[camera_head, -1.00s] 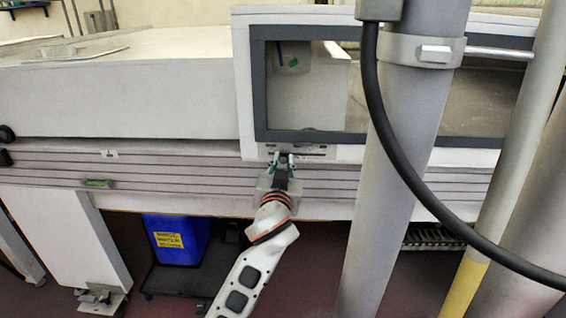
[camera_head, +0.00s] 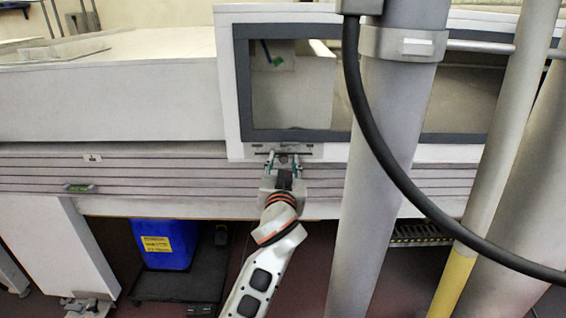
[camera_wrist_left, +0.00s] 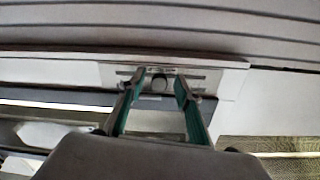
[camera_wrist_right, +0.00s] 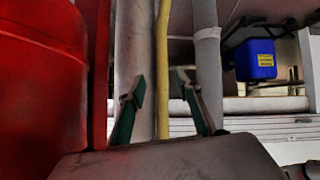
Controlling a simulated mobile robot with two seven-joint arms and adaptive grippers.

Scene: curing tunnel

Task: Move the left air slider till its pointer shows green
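The slider plate (camera_head: 262,151) is a light panel with dark slots below the left window. My left gripper (camera_head: 283,161) is at this plate. In the left wrist view, a dark round knob (camera_wrist_left: 159,84) sits between the parted fingertips (camera_wrist_left: 159,88); whether either finger touches it is unclear. Behind the window glass, a thin blue pointer (camera_head: 266,50) leans with its lower end toward a small green patch (camera_head: 278,60), close beside it. My right gripper (camera_wrist_right: 160,88) shows only in its own wrist view, open and empty.
A thick grey post (camera_head: 385,180) with a black cable (camera_head: 385,160) stands right of my left arm. A yellow-based pole (camera_head: 455,275) is farther right. A blue bin (camera_head: 165,245) is under the machine. A red surface (camera_wrist_right: 40,80) lies left of my right gripper.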

